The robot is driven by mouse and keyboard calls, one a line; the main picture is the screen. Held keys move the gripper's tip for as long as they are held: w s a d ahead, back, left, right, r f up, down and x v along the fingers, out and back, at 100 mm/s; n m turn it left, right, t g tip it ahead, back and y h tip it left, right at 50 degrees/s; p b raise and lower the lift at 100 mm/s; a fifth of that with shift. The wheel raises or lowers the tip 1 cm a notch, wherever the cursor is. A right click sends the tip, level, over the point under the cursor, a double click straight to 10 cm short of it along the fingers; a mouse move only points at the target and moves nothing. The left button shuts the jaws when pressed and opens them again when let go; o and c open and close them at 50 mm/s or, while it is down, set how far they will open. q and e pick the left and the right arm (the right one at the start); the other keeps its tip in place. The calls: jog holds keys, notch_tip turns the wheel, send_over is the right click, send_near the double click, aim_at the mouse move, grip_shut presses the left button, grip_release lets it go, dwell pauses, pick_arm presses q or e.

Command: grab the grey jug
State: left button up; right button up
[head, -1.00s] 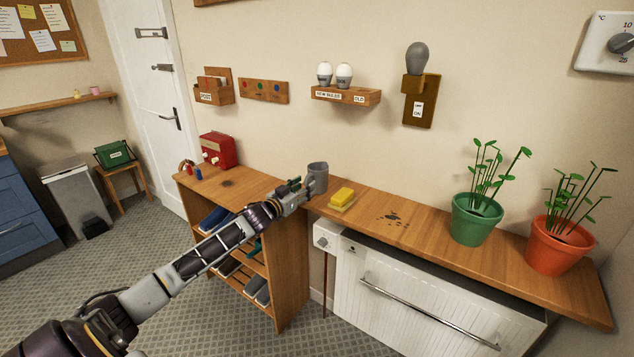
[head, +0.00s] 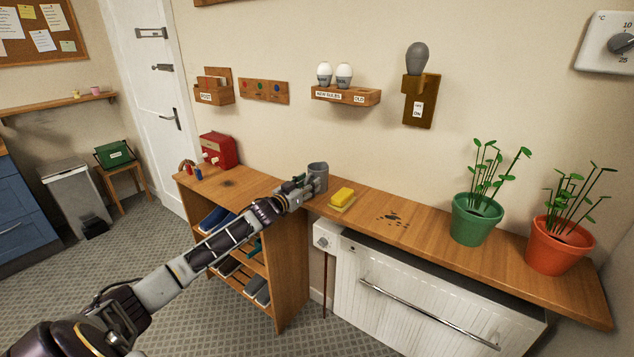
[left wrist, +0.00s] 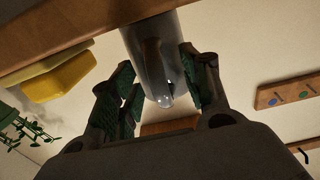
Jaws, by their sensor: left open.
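The grey jug (head: 318,177) stands upright on the wooden shelf top, left of the yellow sponge. My left gripper (head: 303,187) is at the jug's left side, level with its body. In the left wrist view, the jug (left wrist: 153,55) lies between the two green-padded fingers of my left gripper (left wrist: 160,92). The fingers are open, with a gap visible on the left side of the jug; the right finger is close to it, and I cannot tell whether it touches. The gripper hides part of the jug in the head view. My right gripper is not in view.
A yellow sponge (head: 342,197) lies just right of the jug. Dark spots mark the wooden top (head: 440,222) beyond it. Green (head: 476,220) and orange (head: 558,245) plant pots stand farther right. A red box (head: 218,150) stands at the left end.

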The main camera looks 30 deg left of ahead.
aim_at(307, 176)
pick_arm(q)
grip_shut()
jog(key=shift+r, duration=0.1)
jog(key=shift+r, duration=0.3)
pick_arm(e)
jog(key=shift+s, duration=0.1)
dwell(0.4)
pick_arm(q)
jog(key=shift+r, duration=1.1)
jog(key=shift+r+p, duration=0.3)
jog(key=shift+r, duration=3.2)
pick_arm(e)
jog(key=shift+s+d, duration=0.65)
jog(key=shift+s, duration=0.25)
